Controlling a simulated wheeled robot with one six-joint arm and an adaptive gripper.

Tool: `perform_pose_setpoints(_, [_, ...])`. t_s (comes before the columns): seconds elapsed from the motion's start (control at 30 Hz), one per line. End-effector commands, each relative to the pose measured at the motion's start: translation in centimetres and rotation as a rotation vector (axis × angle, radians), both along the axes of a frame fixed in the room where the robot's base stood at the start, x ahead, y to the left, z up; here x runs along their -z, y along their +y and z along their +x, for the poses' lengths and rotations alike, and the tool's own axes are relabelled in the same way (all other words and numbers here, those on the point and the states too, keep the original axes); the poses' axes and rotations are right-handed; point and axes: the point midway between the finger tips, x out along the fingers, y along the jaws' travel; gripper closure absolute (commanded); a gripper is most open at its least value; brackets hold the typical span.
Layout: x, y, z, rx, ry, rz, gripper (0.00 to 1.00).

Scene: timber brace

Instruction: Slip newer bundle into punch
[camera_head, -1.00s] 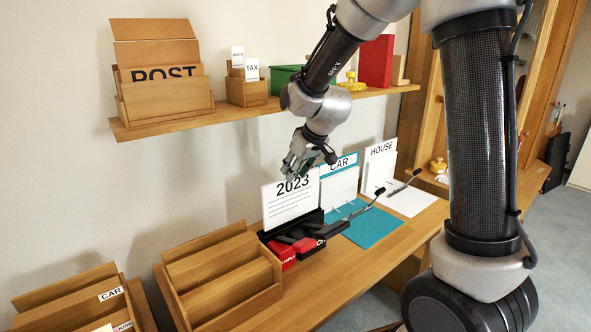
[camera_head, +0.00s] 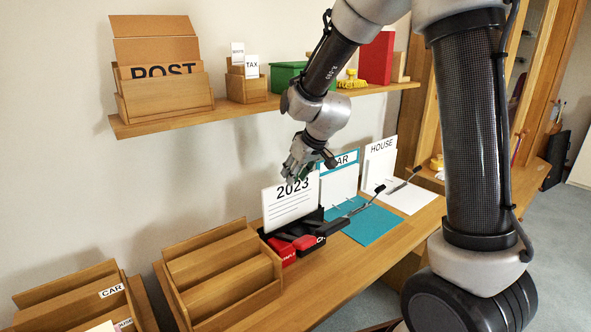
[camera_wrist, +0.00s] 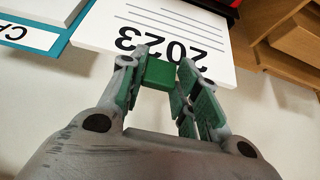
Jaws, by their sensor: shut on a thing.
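My gripper (camera_head: 308,168) is shut on the top edge of an upright white bundle (camera_head: 286,207) marked 2023. In the wrist view the gripper (camera_wrist: 160,75) has a green block (camera_wrist: 160,73) between its fingers, at the edge of the bundle (camera_wrist: 170,25). I cannot tell whether that block is part of the bundle. The bundle's lower edge is at a black device (camera_head: 333,228), which looks like the punch, on the wooden desk. Red parts in front hide that edge, so I cannot tell whether it is in a slot.
A teal CAR folder (camera_head: 372,226) and a white HOUSE folder (camera_head: 410,197) stand open to the right, with metal levers raised. An empty wooden rack (camera_head: 225,290) stands left. A shelf (camera_head: 220,118) runs behind, above. The desk front is clear.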

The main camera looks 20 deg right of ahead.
Motion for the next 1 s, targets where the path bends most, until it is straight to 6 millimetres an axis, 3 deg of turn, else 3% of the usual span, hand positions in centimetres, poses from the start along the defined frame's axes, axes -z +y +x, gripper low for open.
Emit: perform_pose_setpoints(1.0, [4.1, 0.0, 0.0, 0.000, 0.000, 0.000, 1.00])
